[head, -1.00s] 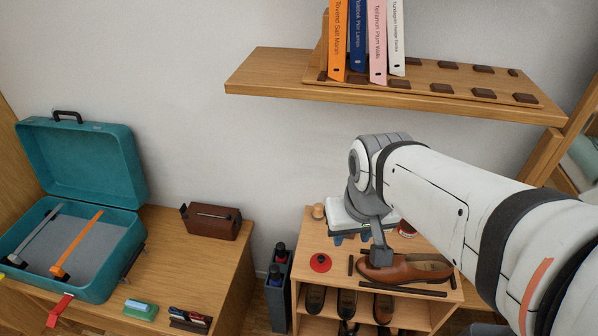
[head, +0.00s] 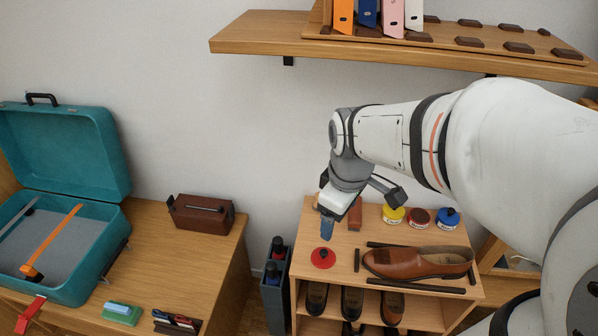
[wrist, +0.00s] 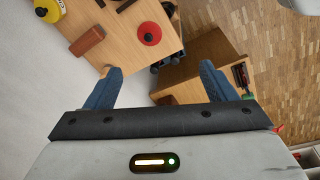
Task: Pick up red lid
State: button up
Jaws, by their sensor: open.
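The red lid (head: 322,258) is a round red disc with a dark knob. It lies flat on the left part of the wooden shoe-rack top (head: 345,238). My gripper (head: 327,228) hangs above the rack top, just behind and above the lid in the head view, and is apart from it. In the wrist view the red lid (wrist: 149,33) shows beyond the fingertips, near the rack top's edge. My gripper (wrist: 160,78) is open there, with two blue fingers spread and nothing between them.
A brown shoe (head: 418,262) lies right of the lid between dark strips. A brown block (head: 355,213) stands near my gripper. A grey bin (head: 275,290) is left of the rack.

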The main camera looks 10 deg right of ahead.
aim_at(324, 252)
jog(key=shift+o, duration=0.9)
jog(key=w+f+n+b, duration=0.2)
jog(key=f+n+b, duration=0.1)
jog(key=f, duration=0.3)
jog(key=w+f+n+g+b, duration=0.1)
jog(key=w+f+n+b, duration=0.2)
jog(key=f+n+b, duration=0.1)
jog(key=w+f+n+b, duration=0.2)
jog(key=f+n+b, duration=0.2)
jog(key=f, duration=0.4)
jog(key=shift+w+a+f+n, duration=0.1)
jog(key=shift+w+f+n, duration=0.15)
jog(key=shift+n, duration=0.35)
jog(key=f+b, duration=0.3)
jog(key=f, duration=0.4)
jog(key=shift+w+f, duration=0.2)
jog(key=shift+c, duration=0.5)
jog(key=c, duration=1)
jog(key=shift+o, duration=0.2)
jog(key=shift+r, duration=0.1)
